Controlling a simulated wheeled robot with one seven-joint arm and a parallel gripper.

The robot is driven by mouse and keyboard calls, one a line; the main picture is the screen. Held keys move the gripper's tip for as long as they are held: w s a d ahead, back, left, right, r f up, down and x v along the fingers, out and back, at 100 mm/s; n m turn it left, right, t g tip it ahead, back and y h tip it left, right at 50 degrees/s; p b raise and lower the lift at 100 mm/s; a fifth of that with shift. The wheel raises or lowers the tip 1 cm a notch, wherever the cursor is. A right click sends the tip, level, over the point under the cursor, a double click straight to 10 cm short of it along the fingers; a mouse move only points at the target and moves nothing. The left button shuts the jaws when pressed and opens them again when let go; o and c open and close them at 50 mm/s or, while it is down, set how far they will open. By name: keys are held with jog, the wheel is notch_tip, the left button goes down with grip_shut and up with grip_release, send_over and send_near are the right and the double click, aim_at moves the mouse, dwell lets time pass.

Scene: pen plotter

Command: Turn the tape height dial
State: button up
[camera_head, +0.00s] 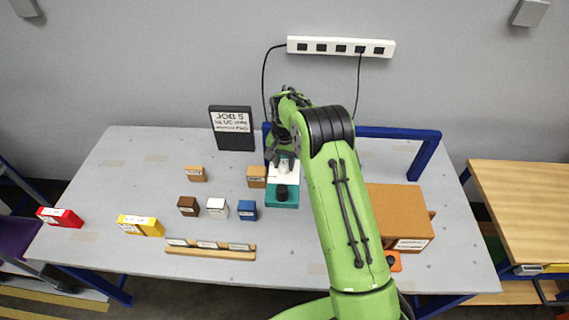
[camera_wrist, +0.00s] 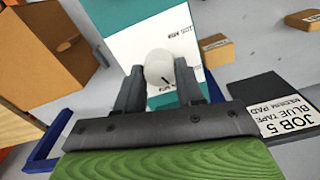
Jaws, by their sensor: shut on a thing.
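The dial (camera_wrist: 158,66), a pale round knob with a short black mark, stands on the white part of the teal-and-white machine (camera_wrist: 133,45) in the wrist view. My gripper (camera_wrist: 160,78) is shut on the dial, with one dark finger on each side of it. In the head view the machine (camera_head: 283,203) stands at the middle of the table, with a dark round part on its front. My gripper (camera_head: 280,158) is over its back end there and hides the dial. The small print near the dial is too blurred to read fully.
A dark sign (camera_head: 232,129) reads JOB 5, blue tape, medium pad. A brown box (camera_head: 400,212) stands right of my arm, with a blue frame (camera_head: 400,133) behind. Several small coloured boxes, including a blue one (camera_head: 247,211), and a wooden rack (camera_head: 210,251) lie left.

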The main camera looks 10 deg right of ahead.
aim_at(284, 164)
jog(key=n, duration=0.3)
jog(key=shift+n+b, duration=0.3)
jog(key=shift+b, duration=0.1)
jog(key=shift+n+b, duration=0.3)
jog(key=shift+n, duration=1.5)
jog(key=o, duration=1)
jog(key=shift+o, duration=0.2)
notch_tip(284, 164, up, 16)
jog(key=p, duration=0.1)
